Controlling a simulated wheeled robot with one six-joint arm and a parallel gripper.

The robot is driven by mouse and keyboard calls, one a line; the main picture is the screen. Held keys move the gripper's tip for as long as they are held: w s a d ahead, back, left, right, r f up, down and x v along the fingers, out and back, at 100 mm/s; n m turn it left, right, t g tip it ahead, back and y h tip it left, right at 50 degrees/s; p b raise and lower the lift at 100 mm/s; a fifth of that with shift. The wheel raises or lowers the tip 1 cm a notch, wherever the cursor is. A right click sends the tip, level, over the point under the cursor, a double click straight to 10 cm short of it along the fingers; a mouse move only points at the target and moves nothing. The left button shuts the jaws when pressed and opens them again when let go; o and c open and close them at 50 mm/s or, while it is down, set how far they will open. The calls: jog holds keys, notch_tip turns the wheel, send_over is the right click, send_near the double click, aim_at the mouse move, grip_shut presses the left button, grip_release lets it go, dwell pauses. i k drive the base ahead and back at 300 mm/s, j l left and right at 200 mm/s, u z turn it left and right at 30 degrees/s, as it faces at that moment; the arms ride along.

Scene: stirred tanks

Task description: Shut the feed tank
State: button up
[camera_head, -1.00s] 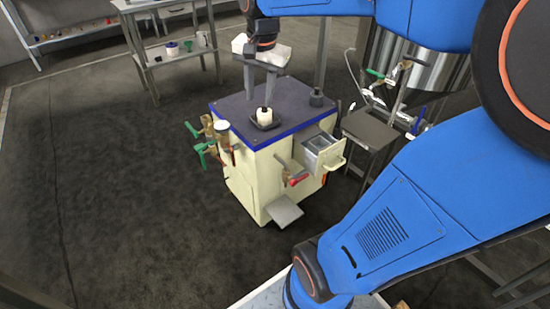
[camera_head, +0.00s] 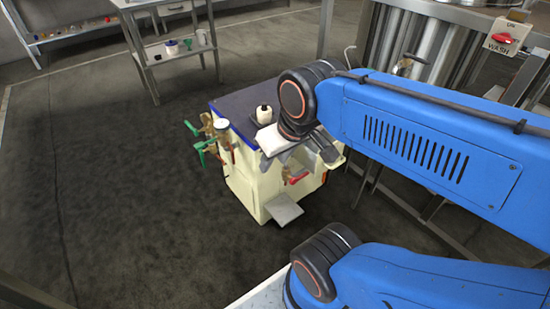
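Steel tanks (camera_head: 398,50) stand at the back right, largely behind my blue arm; I cannot tell which one is the feed tank. A cream cabinet (camera_head: 243,185) carries green-handled valves (camera_head: 205,146) on its left side and a red-handled valve (camera_head: 296,179) on its front. My gripper (camera_head: 308,158) is over the cabinet's front right, just above the red-handled valve. Its grey fingers look apart, with nothing seen between them.
A white bottle (camera_head: 264,115) stands on the cabinet's dark top. A metal shelf table (camera_head: 177,53) with small pots stands at the back. The floor (camera_head: 110,200) to the left is clear.

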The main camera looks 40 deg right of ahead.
aim_at(307, 154)
jog(key=k+l+u, duration=0.5)
jog(key=k, duration=0.4)
